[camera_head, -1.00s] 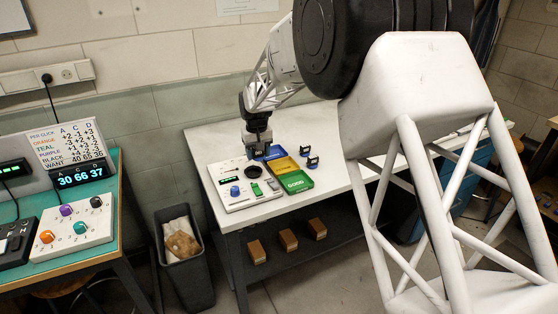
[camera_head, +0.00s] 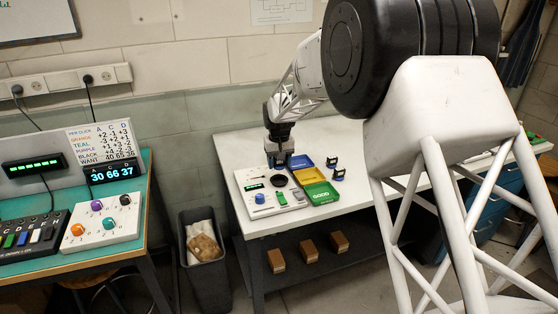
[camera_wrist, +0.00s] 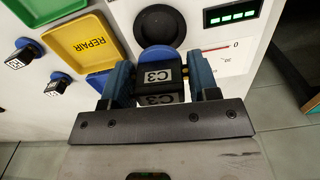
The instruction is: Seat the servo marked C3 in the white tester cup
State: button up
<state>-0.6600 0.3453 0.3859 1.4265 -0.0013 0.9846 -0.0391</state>
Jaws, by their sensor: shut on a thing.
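My gripper (camera_head: 279,160) is over the back of the white tester (camera_head: 243,184) in the head view. In the wrist view my gripper (camera_wrist: 158,78) is shut on a servo marked C3 (camera_wrist: 157,74), black with a blue round top, between its two blue fingers. The tester's cup shows as a dark round recess (camera_wrist: 160,25) just beyond the servo in the wrist view, and as a dark disc (camera_head: 279,181) in the head view. The cup looks empty. The servo appears apart from the cup; its height above the bench is unclear.
Beside the tester are a blue tray (camera_head: 297,161), a yellow REPAIR tray (camera_wrist: 80,47) and a green GOOD tray (camera_head: 322,195). Two other servos (camera_wrist: 18,53) (camera_wrist: 57,85) stand on the white bench beyond the trays. The bench right of them looks clear.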

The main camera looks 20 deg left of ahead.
aim_at(279, 182)
jog(key=shift+f, duration=2.15)
jog(key=shift+f, duration=0.65)
dwell(1.6)
jog(key=o, duration=1)
jog(key=shift+r, duration=0.15)
jog(key=shift+r, duration=2.35)
jog(key=shift+r, duration=0.1)
jog(key=shift+r, duration=1.9)
